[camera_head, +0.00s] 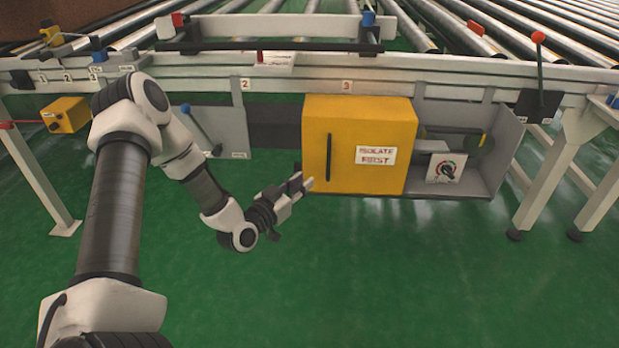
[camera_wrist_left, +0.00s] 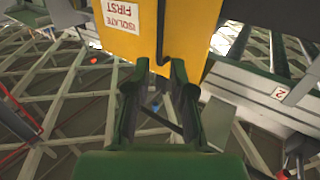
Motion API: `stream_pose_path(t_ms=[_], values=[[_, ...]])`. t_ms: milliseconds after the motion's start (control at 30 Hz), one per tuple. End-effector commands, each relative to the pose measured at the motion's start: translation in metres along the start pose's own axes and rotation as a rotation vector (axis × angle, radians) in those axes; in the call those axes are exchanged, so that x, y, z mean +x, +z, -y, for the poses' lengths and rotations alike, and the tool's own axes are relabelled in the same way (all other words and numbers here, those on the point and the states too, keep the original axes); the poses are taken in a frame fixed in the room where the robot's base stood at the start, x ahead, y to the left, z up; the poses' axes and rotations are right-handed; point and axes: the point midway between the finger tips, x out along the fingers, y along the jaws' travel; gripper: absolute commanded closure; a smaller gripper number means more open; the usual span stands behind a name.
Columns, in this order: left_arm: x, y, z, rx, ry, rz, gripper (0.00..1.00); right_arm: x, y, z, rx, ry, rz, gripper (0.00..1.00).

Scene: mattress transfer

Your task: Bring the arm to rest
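My left arm comes in from the left in the head view. Its gripper (camera_head: 303,184) is at the lower left edge of a yellow cabinet door marked "ISOLATE FIRST" (camera_head: 389,122). The door has a dark vertical handle (camera_head: 328,156), just right of and above the fingertips. In the left wrist view the two green-tinted fingers (camera_wrist_left: 162,68) stand apart with a gap between them and nothing held. The dark handle (camera_wrist_left: 161,30) shows beyond the tips on the yellow door (camera_wrist_left: 190,22); I cannot tell whether they touch. My right gripper is not in view.
Right of the yellow door is a grey box with a dial panel (camera_head: 445,168). A roller conveyor frame (camera_head: 200,72) spans the back, with a red-knobbed lever (camera_head: 538,38) at right. A blue-knobbed lever (camera_head: 186,108) stands behind my arm. The green floor (camera_head: 400,280) in front is clear.

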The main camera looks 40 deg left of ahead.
Motion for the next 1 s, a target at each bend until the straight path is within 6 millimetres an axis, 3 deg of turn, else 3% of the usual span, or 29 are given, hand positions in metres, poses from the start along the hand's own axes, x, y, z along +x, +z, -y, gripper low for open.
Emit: stream_pose_path(t_ms=[233,300,367,467,600,700,833,1000], values=[[0.0,0.001,0.0,0.0,0.0,0.002,0.77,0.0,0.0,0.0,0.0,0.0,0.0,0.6],[-0.002,0.01,-0.004,0.006,0.01,0.022,0.77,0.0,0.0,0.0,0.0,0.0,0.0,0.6],[-0.001,0.022,-0.022,0.032,0.057,0.056,0.77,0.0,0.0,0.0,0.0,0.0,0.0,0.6],[-0.009,0.058,-0.077,0.08,0.176,0.169,0.77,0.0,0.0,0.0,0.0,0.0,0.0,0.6],[-0.059,0.141,-0.154,0.115,0.309,0.502,0.77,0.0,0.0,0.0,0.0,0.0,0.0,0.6],[-0.111,0.189,-0.185,0.117,0.342,0.756,0.77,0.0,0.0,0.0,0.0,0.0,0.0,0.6],[-0.182,0.229,-0.201,0.118,0.322,1.053,0.77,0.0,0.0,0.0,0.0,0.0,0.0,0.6],[-0.269,0.245,-0.192,0.082,0.159,1.405,0.77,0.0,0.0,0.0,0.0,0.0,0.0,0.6]])
